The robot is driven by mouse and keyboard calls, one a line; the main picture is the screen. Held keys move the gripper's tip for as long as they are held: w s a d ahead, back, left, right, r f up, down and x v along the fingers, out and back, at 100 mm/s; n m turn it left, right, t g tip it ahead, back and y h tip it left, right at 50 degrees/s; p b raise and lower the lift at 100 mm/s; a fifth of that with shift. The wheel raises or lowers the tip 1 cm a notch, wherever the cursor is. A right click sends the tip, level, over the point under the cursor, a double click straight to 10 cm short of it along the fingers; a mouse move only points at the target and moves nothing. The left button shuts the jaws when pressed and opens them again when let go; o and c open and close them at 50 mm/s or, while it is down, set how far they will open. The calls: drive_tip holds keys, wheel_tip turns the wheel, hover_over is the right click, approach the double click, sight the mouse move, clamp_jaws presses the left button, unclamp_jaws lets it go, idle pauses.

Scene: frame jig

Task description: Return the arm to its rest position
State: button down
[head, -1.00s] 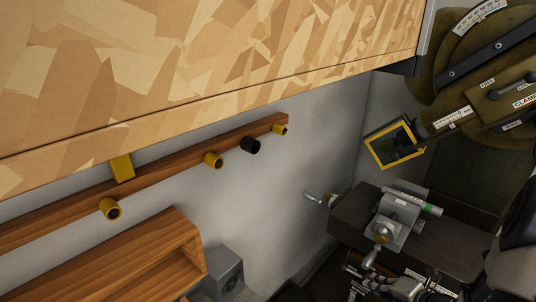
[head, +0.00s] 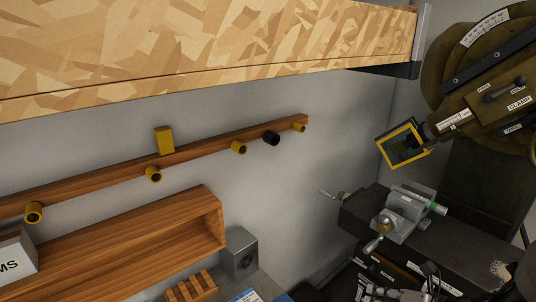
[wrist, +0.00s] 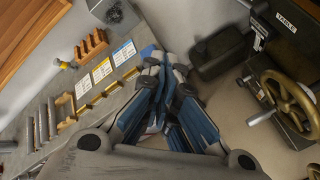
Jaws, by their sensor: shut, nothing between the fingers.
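My gripper (wrist: 158,66) shows in the wrist view. Its blue-and-grey fingers reach up the middle of the picture, and their tips are together with nothing between them. Below the tips is pale floor, with a grey bench (wrist: 55,140) to the left and a dark machine with a brass handwheel (wrist: 290,105) to the right. The fingers look apart from both, though the depth is hard to judge. In the head view I cannot make out the gripper for sure; dark and silver parts crowd the lower right corner.
In the head view, a wooden peg rail (head: 200,153) and a wooden shelf (head: 120,255) run along the wall. A large panel (head: 220,50) hangs above. A dark machine with a yellow-framed guard (head: 402,145) and a silver vise (head: 405,212) stand at the right. Bare wall lies between.

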drive_tip(key=s+a+r+n+g+b, duration=0.25)
drive_tip(key=s+a+n, duration=0.25)
drive_tip(key=a+n, duration=0.4)
drive_tip(key=s+a+r+n+g+b, duration=0.1)
drive_tip(key=s+a+r+n+g, duration=0.35)
drive_tip(key=n, duration=0.65)
drive_tip(key=s+r+n+t+h+b, duration=0.2)
drive_tip(key=s+n+h, duration=0.3)
drive_tip(key=s+n, duration=0.6)
drive_tip(key=n, duration=0.7)
drive_tip(key=shift+n+t+h, duration=0.3)
drive_tip(key=shift+h, duration=0.1)
